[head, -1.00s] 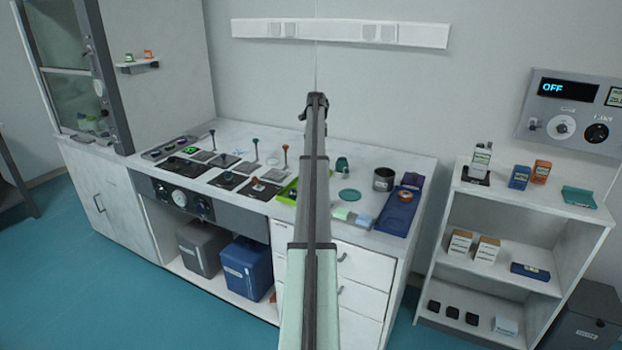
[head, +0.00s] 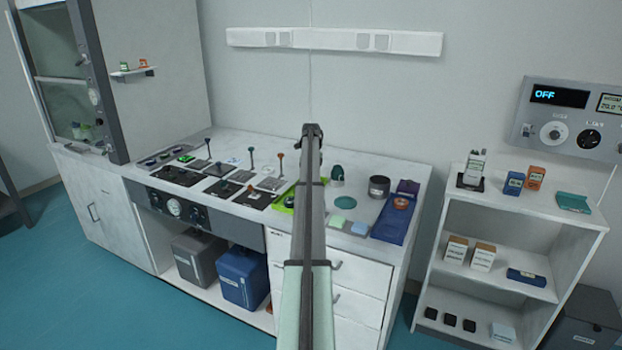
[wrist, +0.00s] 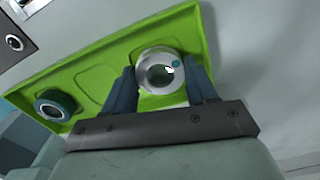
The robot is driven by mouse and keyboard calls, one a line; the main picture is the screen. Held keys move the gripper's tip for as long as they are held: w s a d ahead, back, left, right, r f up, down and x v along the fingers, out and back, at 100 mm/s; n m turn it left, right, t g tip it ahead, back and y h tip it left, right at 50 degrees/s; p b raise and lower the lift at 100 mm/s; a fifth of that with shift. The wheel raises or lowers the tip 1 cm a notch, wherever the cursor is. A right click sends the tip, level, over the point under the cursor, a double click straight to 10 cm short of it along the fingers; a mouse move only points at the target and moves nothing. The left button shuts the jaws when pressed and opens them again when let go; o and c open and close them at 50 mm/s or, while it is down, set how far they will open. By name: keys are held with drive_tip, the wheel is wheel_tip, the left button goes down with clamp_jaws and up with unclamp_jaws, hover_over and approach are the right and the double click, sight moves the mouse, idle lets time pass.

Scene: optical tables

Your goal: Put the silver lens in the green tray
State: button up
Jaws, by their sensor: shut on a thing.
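The silver lens (wrist: 150,80) is a round metallic ring with a glass centre and a small teal dot. My gripper (wrist: 163,71) is shut on it, one dark blue finger at each side. The bright green tray (wrist: 185,28) lies behind the lens in the wrist view, and the lens overlaps its right part. I cannot tell whether the lens touches the tray. A dark teal ring-shaped part (wrist: 55,104) sits at the tray's left end, with an empty outlined recess between. In the head view the tray (head: 284,200) is partly hidden by my arm, which also hides the gripper and lens.
Posts and dark plates fill the bench to the left. A white shelf unit (head: 520,225) stands at the far right.

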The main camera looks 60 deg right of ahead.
drive_tip(key=shift+f, duration=0.15)
drive_tip(key=o, duration=0.9)
wheel_tip(320, 180, up, 12)
drive_tip(key=shift+r, duration=0.15)
idle(0.4)
